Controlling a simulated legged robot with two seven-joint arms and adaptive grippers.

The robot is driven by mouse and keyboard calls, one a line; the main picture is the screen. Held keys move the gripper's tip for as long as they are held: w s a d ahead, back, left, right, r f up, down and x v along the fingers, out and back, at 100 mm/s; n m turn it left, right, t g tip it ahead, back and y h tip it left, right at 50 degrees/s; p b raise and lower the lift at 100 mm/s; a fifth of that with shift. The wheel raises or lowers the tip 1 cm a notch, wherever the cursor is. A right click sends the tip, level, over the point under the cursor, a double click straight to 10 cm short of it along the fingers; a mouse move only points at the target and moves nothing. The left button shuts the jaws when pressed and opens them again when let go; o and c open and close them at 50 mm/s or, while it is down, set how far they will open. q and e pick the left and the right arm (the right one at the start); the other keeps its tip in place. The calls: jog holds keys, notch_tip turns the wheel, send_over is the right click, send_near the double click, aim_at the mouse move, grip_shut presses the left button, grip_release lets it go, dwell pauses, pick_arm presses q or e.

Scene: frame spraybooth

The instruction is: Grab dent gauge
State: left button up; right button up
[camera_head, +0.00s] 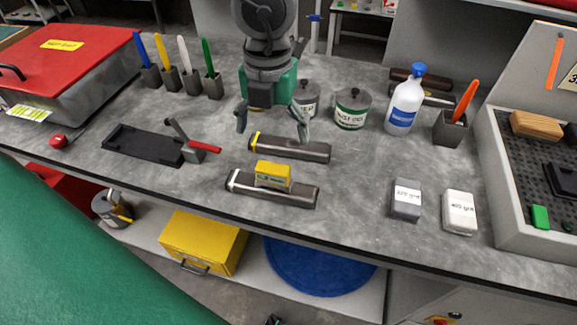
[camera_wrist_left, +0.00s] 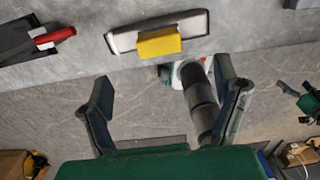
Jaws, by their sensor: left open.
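A small yellow block with a label too small to read, which I take for the dent gauge (camera_head: 273,175), sits on the nearer dark metal tube (camera_head: 300,196) on the grey bench. In the left wrist view the yellow block (camera_wrist_left: 160,43) shows at the top, on the tube (camera_wrist_left: 190,23). My left gripper (camera_head: 271,122) is open and empty, with its fingers spread above the bench beyond the yellow block in the head view. Both fingers show in the left wrist view (camera_wrist_left: 165,80), apart from the block.
A second tube (camera_head: 290,148) lies behind the first. A black tray (camera_head: 142,143) and a red-handled tool (camera_head: 195,146) lie left. Two cans (camera_head: 351,108) and a white-blue bottle (camera_head: 404,105) stand behind. Grit blocks (camera_head: 407,200) sit right. Bench between them is clear.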

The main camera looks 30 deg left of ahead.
aim_at(271, 167)
pick_arm(q)
jog(key=f, duration=0.6)
jog(key=shift+d+b, duration=0.35)
jog(key=shift+b, duration=0.05)
jog(key=shift+a+f, duration=0.2)
jog(key=shift+a, duration=0.1)
jog(key=f, duration=0.3)
jog(key=a+f, duration=0.1)
jog(key=shift+s+f+b, duration=0.3)
jog(key=shift+b, duration=0.1)
jog(key=shift+d+f, duration=0.25)
jog(key=shift+d, duration=0.05)
jog(key=shift+w+d, duration=0.1)
jog(key=shift+d, duration=0.2)
jog(key=shift+d+r, duration=0.1)
jog(key=shift+d, duration=0.15)
jog(key=shift+a, duration=0.25)
jog(key=c, duration=1.3)
jog(key=shift+a, duration=0.4)
jog(key=shift+c, duration=0.4)
pick_arm(e)
jog(key=shift+s+f, duration=0.1)
jog(key=shift+f, duration=0.8)
